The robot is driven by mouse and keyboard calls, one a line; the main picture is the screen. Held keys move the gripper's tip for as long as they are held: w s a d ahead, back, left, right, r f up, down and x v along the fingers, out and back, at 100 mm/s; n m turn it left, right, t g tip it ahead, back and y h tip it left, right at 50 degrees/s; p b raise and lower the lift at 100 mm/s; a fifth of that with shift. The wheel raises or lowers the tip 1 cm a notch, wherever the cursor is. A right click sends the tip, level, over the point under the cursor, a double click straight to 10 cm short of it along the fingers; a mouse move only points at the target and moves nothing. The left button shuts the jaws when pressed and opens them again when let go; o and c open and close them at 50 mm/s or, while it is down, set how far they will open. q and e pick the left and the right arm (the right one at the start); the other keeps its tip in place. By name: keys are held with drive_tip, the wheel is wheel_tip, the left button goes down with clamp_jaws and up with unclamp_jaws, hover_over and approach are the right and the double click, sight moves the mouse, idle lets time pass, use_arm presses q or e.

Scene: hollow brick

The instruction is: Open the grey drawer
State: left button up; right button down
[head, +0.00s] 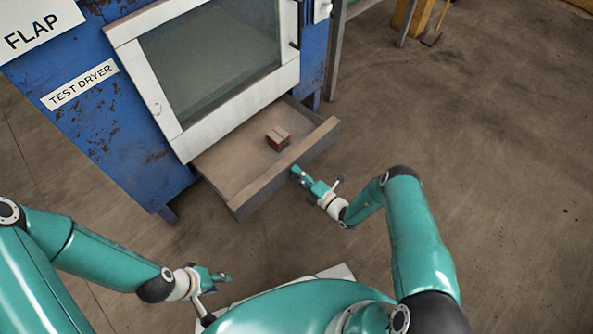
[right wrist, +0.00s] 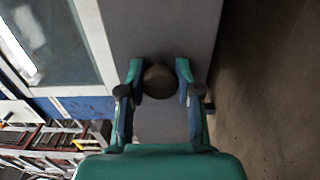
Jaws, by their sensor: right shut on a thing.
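The grey drawer (head: 240,205) is pulled out below the blue test dryer, with its inside showing. My right gripper (head: 297,172) is at the drawer's front face. In the right wrist view, its fingers (right wrist: 160,80) are shut around a dark round knob (right wrist: 160,81) on the grey front (right wrist: 160,30). My left gripper (head: 222,277) is at the lower left, away from the drawer; the picture is too small to tell whether it is open.
The blue dryer (head: 150,160) has a white-framed glass door (head: 215,55) above the drawer, which looks closed. A yellow post (head: 412,18) stands at the top right. The brown floor (head: 500,150) to the right of the drawer is clear.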

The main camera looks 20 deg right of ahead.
drive_tip(key=shift+s+a+f, duration=0.1)
drive_tip(key=shift+a+f, duration=0.15)
drive_tip(key=c, duration=0.8)
unclamp_jaws()
drive_tip(key=shift+d+r, duration=0.1)
drive_tip(key=shift+d, duration=0.1)
drive_tip(key=v, duration=1.1)
drive_tip(key=shift+s+d, duration=0.15)
drive_tip(key=shift+s, duration=0.25)
